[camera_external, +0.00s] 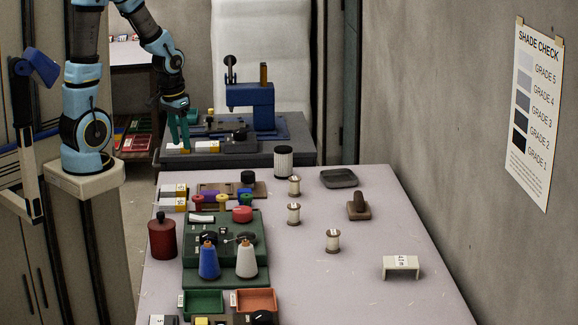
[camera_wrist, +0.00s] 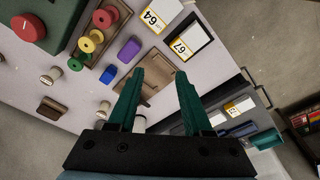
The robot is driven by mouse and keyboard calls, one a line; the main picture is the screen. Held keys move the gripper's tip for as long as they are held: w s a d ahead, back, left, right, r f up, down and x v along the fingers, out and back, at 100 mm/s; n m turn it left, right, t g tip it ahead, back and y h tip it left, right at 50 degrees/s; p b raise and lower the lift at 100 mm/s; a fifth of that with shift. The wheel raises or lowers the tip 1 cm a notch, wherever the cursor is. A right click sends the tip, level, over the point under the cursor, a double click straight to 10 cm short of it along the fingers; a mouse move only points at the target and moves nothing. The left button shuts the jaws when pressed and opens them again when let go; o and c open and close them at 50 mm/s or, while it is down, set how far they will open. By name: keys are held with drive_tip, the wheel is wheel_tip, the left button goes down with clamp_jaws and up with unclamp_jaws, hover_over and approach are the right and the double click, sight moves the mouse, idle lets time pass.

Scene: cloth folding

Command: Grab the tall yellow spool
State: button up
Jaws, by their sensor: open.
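A yellow spool (camera_wrist: 88,43) shows in the wrist view at upper left, between red and green ones. Its flanges overlap from this angle, so its height is hard to judge. In the external view, small colored spools, a yellow one (camera_external: 221,201) among them, stand in a row behind the green machine. My gripper (camera_external: 180,148) is open and empty, fingers pointing down near the dark grey base at the back. In the wrist view, my gripper (camera_wrist: 160,75) has both fingers apart with nothing held, and the yellow spool lies outside them, to the left.
A blue sewing machine (camera_external: 250,97) stands on the dark base right of my gripper. A green machine (camera_external: 218,235) with blue and white cones is on the pale table (camera_external: 345,285). A dark red canister (camera_external: 162,238) stands at left. The table's right side has free room between scattered items.

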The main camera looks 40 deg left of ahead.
drive_tip(key=shift+o, duration=0.4)
drive_tip(key=o, duration=0.4)
drive_tip(key=shift+c, duration=0.2)
